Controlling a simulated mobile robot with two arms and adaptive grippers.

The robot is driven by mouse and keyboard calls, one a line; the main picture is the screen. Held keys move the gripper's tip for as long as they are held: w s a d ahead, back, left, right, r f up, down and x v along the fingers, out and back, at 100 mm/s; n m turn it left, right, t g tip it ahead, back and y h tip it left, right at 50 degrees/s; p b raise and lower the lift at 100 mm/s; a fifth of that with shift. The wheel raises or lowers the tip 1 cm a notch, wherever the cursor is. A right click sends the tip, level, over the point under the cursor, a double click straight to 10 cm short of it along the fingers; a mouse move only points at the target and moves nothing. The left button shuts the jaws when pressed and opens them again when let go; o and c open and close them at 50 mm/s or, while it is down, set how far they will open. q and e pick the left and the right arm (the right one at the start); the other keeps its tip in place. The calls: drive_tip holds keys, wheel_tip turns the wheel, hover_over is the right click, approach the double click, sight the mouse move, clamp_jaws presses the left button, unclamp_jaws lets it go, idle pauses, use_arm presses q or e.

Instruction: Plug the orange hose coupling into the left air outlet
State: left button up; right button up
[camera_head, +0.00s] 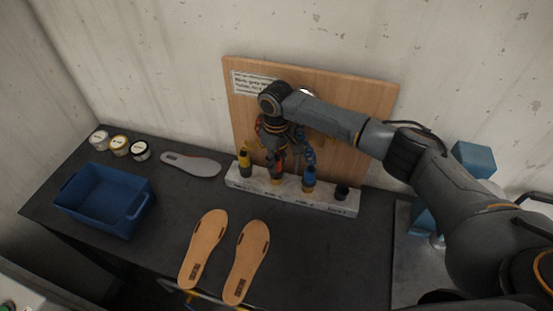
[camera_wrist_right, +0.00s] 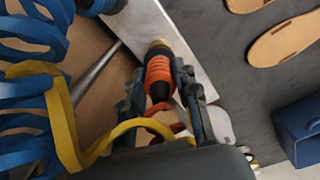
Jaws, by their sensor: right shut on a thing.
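My right gripper (camera_head: 277,160) is over the pale outlet block (camera_head: 325,199), pointing down. In the wrist view its fingers (camera_wrist_right: 160,88) are shut on the ribbed orange hose coupling (camera_wrist_right: 158,72), whose brass end points at the block (camera_wrist_right: 185,65). The orange coupling (camera_head: 277,170) also shows in the head view, between a yellow coupling (camera_head: 245,163) at the block's left end and a blue coupling (camera_head: 309,179). I cannot tell whether its tip is in an outlet or just above one. A black outlet (camera_head: 342,192) at the right end is bare. My left gripper is not in view.
A wooden board (camera_head: 365,105) stands behind the block. Coiled blue hose (camera_wrist_right: 35,40) and a yellow hose (camera_wrist_right: 65,125) hang near the gripper. A blue bin (camera_head: 75,207), tan soles (camera_head: 204,245), a grey sole (camera_head: 190,164) and small jars (camera_head: 119,145) lie on the dark bench.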

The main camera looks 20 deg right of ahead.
sight(277, 154)
drive_tip(key=shift+f, duration=0.55)
drive_tip(key=o, duration=1)
drive_tip(key=shift+o, duration=0.2)
wheel_tip(277, 154, up, 2)
drive_tip(key=shift+r+p, duration=0.25)
drive_tip(key=shift+p, duration=0.95)
drive_tip(key=shift+r+p, duration=0.6)
drive_tip(key=shift+r, duration=3.15)
drive_tip(key=shift+s+f, duration=0.1)
